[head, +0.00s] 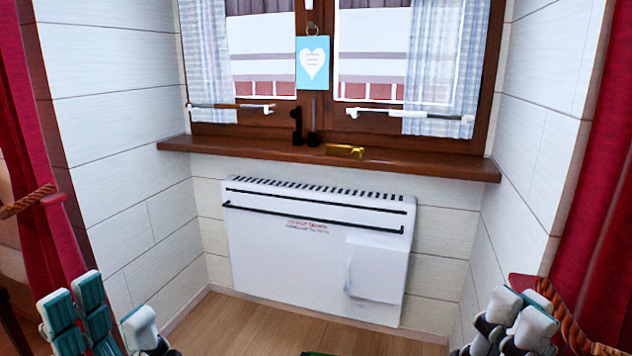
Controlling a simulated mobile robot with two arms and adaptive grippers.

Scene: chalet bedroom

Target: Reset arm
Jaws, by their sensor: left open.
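My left gripper (108,312) is at the lower left of the head view. Its fingers point up and stand apart, with teal pads showing, and nothing is between them. My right gripper (514,318) is at the lower right. Its white and dark fingertips show close together, and whether they are open or shut is unclear. No object shows in it. Both grippers are low in the picture, apart from each other, in front of the wall recess. Most of both arms is out of view.
A white wall heater (310,245) is ahead under a wooden windowsill (430,165). A gold object (344,151) lies on the sill. Red curtains (607,190) with rope ties hang at both sides. Bare wooden floor (250,320) lies between the grippers. A green thing (318,353) barely shows at the bottom.

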